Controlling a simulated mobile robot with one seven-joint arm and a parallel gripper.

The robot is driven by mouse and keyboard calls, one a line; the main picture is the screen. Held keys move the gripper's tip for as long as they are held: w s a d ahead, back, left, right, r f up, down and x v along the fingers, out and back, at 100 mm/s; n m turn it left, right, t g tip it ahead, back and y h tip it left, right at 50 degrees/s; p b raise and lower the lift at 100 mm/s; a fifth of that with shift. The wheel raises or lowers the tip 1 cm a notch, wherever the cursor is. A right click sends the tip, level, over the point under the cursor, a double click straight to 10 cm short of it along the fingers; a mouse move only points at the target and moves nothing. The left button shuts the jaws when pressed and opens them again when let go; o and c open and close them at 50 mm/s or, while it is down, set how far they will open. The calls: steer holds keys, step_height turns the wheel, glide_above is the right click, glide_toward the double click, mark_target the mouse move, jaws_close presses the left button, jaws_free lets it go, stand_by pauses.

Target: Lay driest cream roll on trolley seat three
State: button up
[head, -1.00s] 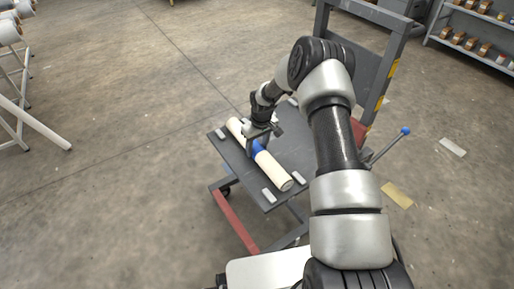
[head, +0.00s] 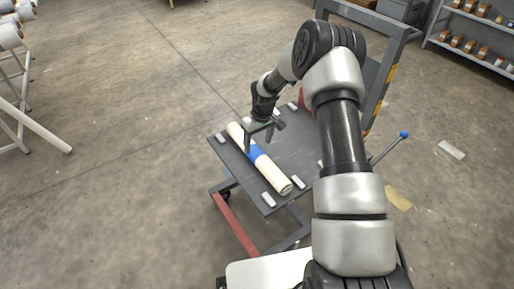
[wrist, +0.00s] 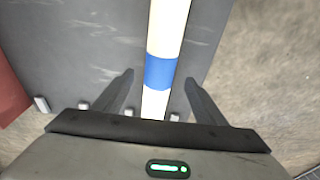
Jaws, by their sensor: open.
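A cream roll (head: 273,172) with a blue band around its middle lies on the grey trolley deck (head: 290,149), along its left side. Small light blocks stand on the deck near the roll's ends. My gripper (head: 262,142) is open and empty above the roll. In the wrist view the roll (wrist: 167,28) runs between the two spread fingers of my gripper (wrist: 158,88), with the blue band just ahead of the fingertips. Seat numbers cannot be read.
The trolley has a tall grey upright frame (head: 396,62) and a lever with a blue knob (head: 404,134) on its right. White rolls on a rack (head: 12,35) stand at far left. Shelves with small boxes (head: 475,45) are at far right. The floor left of the trolley is clear.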

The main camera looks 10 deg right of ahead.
step_height(320, 180, up, 6)
step_height(320, 180, up, 11)
glide_above(259, 153)
steer(key=s, duration=0.3)
steer(key=s+r+m+t+h, duration=0.1)
steer(key=s+r, duration=0.4)
steer(key=r, duration=0.2)
steer(key=s+r+t+h, duration=0.1)
steer(key=s+r, duration=0.3)
steer(key=r, duration=0.3)
steer(key=s+r+m+t+y, duration=0.15)
steer(key=s+r, duration=0.25)
steer(key=s, duration=0.8)
steer(key=s+r+m+t, duration=0.15)
steer(key=s+r, duration=0.25)
steer(key=s, duration=0.8)
step_height(259, 153, up, 19)
steer(key=g+p, duration=0.1)
steer(key=p, duration=1.9)
steer(key=shift+w+a+r, duration=0.15)
steer(key=shift+a+r, duration=0.05)
steer(key=shift+a, duration=0.1)
